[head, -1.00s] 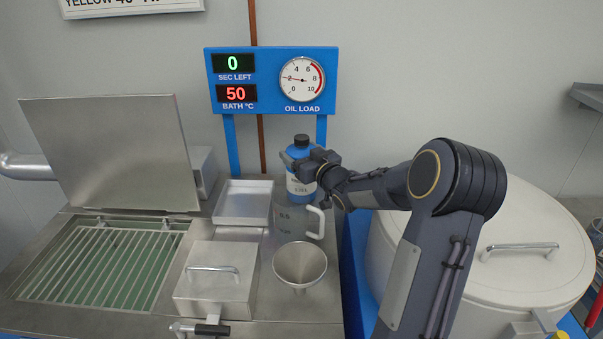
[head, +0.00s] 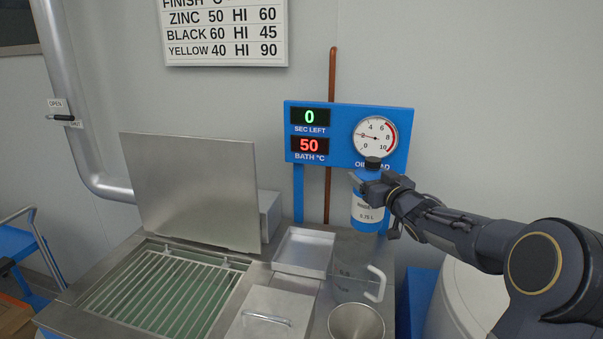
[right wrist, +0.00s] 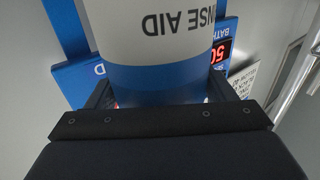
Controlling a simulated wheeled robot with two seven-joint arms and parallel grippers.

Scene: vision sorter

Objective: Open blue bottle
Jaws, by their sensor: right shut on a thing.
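The blue bottle (head: 368,200) has a white label and a black cap (head: 373,163); the cap is on it. My right gripper (head: 372,190) is shut on the bottle's upper body, just below the cap. The bottle is upright, held up in front of the blue display panel. In the right wrist view the bottle (right wrist: 155,75) fills the space between the fingers, its label upside down. My left gripper is not in view.
A clear measuring jug (head: 352,270) and a metal funnel (head: 356,322) stand below the bottle. A shallow metal tray (head: 303,250) is left of the jug. A bath with a grate (head: 160,290) and raised lid (head: 190,190) is further left. The display panel (head: 340,118) stands behind.

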